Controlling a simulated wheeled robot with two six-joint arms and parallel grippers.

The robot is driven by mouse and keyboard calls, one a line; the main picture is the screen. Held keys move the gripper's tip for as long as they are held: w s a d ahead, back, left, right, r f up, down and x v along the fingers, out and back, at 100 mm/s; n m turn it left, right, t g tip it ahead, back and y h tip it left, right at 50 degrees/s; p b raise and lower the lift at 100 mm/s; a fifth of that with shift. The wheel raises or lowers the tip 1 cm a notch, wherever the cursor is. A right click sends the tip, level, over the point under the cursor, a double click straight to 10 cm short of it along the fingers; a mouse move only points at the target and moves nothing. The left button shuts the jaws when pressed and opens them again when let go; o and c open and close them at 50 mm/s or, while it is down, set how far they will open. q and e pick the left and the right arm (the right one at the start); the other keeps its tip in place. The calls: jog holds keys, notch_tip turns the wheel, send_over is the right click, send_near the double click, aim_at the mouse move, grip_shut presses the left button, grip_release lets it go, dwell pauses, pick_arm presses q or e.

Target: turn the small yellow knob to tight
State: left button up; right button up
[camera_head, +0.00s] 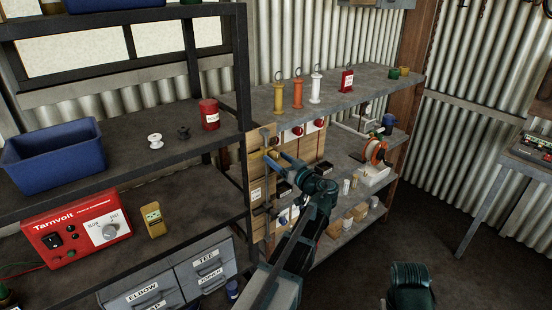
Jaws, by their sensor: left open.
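A small yellow piece, which looks like the yellow knob (273,153), shows at the wooden panel (256,170) in the middle of the view. My left gripper (276,160) is open with its fingertips at this yellow piece. I cannot tell whether the fingers touch it or only flank it. The fingers and wrist hide part of the panel, and any tight marking is too small to read. My right gripper is not in view.
Red knobs (298,131) sit close by on the panel. Behind stands a shelf (345,97) with yellow, orange and white cylinders. At left, a dark rack (90,188) holds a blue bin (52,160) and a red Tarnvolt box (75,228). Open floor (450,230) lies at right.

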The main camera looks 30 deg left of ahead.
pick_arm(q)
jog(key=shift+w+a, duration=0.2)
jog(key=shift+a, duration=0.35)
grip_shut()
